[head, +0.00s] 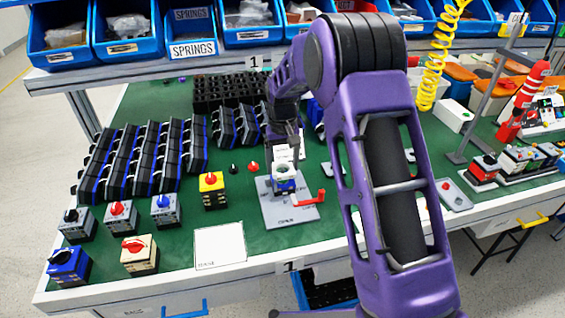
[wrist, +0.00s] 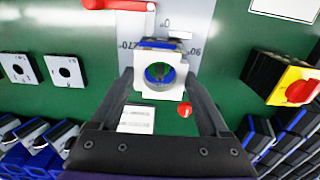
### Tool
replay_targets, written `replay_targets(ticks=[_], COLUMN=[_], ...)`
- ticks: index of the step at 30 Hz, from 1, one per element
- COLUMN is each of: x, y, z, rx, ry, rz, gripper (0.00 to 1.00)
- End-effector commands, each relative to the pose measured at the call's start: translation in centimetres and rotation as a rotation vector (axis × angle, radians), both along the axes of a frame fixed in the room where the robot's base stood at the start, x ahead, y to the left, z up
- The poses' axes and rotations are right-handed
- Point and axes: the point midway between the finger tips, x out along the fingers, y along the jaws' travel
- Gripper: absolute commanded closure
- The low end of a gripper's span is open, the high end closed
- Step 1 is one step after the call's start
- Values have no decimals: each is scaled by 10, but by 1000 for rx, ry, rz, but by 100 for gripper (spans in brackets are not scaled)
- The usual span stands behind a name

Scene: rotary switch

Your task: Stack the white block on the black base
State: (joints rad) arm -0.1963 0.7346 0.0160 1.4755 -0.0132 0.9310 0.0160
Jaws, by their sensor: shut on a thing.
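The white block (wrist: 146,86), with a round hole through its middle, sits between the two fingers of my gripper (wrist: 158,76) in the wrist view. My gripper is shut on it. In the head view the white block (head: 284,172) is at the grey fixture plate, under my gripper (head: 285,160). A dark base with blue edges (head: 287,187) shows just below the block, on the plate. In the wrist view only a strip of this base (wrist: 160,43) shows past the block. I cannot tell whether the block touches the base or is fully seated.
The grey plate (head: 285,212) has a red clamp handle (head: 312,198) on its right. A yellow switch (head: 211,188) stands to the left, with several finished switches beyond. Small red (head: 253,166) and black (head: 233,169) knobs lie near the plate. A white sheet (head: 220,246) lies in front.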

Motion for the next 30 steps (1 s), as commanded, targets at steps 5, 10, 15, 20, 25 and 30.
replay_targets(ticks=[5, 10, 15, 20, 25, 30], x=[0, 0, 0, 0, 1, 1], y=[0, 0, 0, 0, 0, 0], z=[-7, -7, -7, -4, 18, 59], rx=[0, 0, 0, 0, 1, 1], ry=[1, 0, 0, -1, -3, -5], rz=[0, 0, 0, 0, 0, 0], gripper=[75, 5, 0, 0, 0, 0])
